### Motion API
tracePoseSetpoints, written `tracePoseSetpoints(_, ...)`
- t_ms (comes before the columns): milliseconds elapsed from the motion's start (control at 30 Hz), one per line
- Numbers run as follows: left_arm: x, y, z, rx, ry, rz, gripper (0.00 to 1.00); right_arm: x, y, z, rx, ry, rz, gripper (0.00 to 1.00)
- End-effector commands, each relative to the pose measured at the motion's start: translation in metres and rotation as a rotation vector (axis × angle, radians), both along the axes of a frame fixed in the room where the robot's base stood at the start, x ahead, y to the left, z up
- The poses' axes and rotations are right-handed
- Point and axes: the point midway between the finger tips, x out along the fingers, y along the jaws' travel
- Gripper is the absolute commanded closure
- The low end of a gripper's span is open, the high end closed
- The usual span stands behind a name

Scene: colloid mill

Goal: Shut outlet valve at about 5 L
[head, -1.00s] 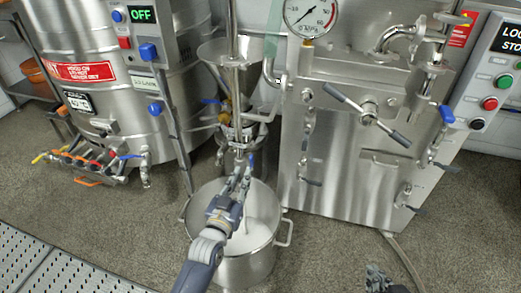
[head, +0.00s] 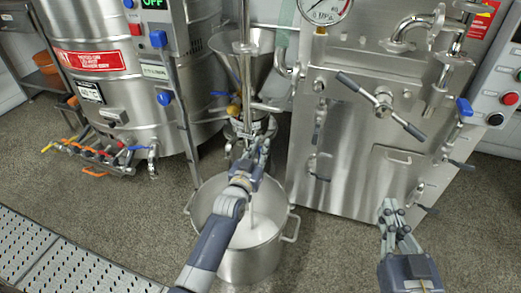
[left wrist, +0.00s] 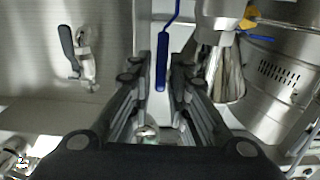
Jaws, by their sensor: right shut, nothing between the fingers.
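The outlet valve's blue lever (left wrist: 162,65) shows in the left wrist view, hanging between the two fingertips of my left gripper (left wrist: 162,62). The fingers are apart on either side of it, and I cannot see them touching it. In the head view, my left gripper (head: 262,148) is at the outlet below the mill's funnel (head: 243,60) and hides the lever. The steel pot (head: 250,265) stands below the outlet. It holds white liquid (head: 238,232), and a thin white stream falls in; no volume marks are readable. My right gripper (head: 393,208) is shut and empty at the lower right.
A steel machine cabinet (head: 345,165) with a gauge and several handles stands right of the pot. A steel tank (head: 100,75) with several small valves stands at the left. A perforated platform (head: 60,260) is at the lower left. Floor around the pot is clear.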

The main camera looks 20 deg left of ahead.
Motion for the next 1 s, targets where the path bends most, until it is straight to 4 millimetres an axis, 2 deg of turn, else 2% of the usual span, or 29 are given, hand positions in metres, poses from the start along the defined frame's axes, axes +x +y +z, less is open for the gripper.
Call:
tracePoseSetpoints(400,0.005,0.0,0.0,0.0,0.001,0.0,0.83,0.0,0.001,0.008,0.01,-0.039,0.002,1.0)
tracePoseSetpoints(500,0.005,0.0,0.0,0.0,0.001,0.0,1.0,0.0,0.001,0.008,0.01,-0.039,0.002,1.0)
tracePoseSetpoints(867,0.004,0.0,-0.001,0.0,-0.004,0.0,1.0,0.0,0.001,0.009,0.013,-0.049,0.003,1.0)
tracePoseSetpoints(1000,0.003,0.0,-0.002,0.0,-0.018,0.0,1.0,0.0,0.003,0.023,0.032,-0.121,0.007,1.0)
